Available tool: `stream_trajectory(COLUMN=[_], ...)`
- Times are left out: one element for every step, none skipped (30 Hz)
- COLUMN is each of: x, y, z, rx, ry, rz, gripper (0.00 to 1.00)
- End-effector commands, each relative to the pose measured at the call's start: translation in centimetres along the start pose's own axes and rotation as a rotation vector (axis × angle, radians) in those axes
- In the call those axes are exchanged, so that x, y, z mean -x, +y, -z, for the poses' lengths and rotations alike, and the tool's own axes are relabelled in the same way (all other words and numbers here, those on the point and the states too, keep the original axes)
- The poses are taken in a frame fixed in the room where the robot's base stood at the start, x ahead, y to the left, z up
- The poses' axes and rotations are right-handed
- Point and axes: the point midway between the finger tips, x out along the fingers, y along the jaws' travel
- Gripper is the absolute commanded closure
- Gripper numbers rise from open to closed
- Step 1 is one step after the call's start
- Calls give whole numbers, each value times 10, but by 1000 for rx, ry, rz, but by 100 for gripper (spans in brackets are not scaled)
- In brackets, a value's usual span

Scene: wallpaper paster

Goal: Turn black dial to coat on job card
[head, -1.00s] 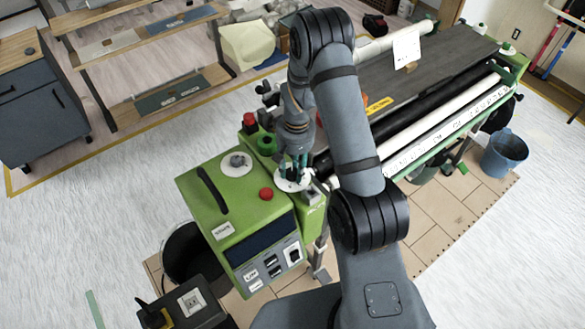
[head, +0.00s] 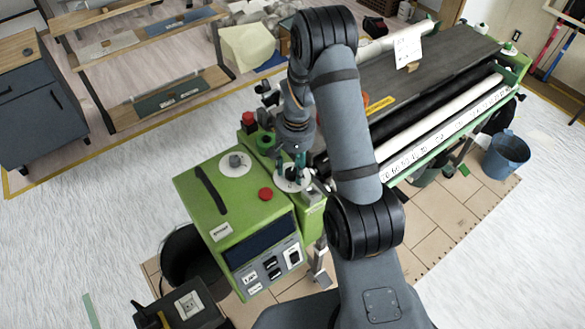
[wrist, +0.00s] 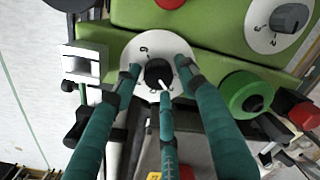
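The black dial (wrist: 158,73) sits on a white round scale plate (wrist: 137,58) with small figures round it and has a pale pointer line. In the wrist view the pointer slants down to the right. My gripper (wrist: 161,78) has teal fingers around the dial, open, with gaps between the tips and the knob. In the head view my gripper (head: 293,172) is over the white plate (head: 287,186) at the machine's near end, and the dial is mostly hidden. A white job card (head: 407,47) stands on the machine's grey top; its writing is too small to read.
A green control box (head: 200,210) beside it carries a red button (head: 265,194) and a grey knob (head: 236,160) on another white plate. A green round knob (wrist: 246,95) and a red button (wrist: 304,114) sit close right of my fingers. A blue bucket (head: 505,153) stands right.

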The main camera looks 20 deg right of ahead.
Motion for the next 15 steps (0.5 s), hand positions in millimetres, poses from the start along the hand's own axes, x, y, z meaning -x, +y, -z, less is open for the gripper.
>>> stream_trajectory(x=[0, 0, 0, 0, 0, 0, -1, -1, -1, -1, 0, 1, 2, 5, 9], y=[0, 0, 0, 0, 0, 0, 0, 0, 0, 0, 0, 0, 0, 0, 0], z=[0, -1, -1, -1, -1, -1, -1, -2, -2, -2, -2, -2, -1, -1, 0], rx=[0, 0, 0, 0, 0, 0, 0, 0, 0, 0, 0, 0, -1, 0, 0], ry=[-2, -2, -2, -3, -3, -4, -4, -4, -4, -4, -4, -4, -4, -3, -1], rz=[0, 0, 0, -1, -1, -1, -1, -1, -1, -1, -1, -1, 0, 0, 0], gripper=[54, 52, 50, 50, 50, 50, 50, 50, 50, 50, 50, 50, 50, 50, 50])
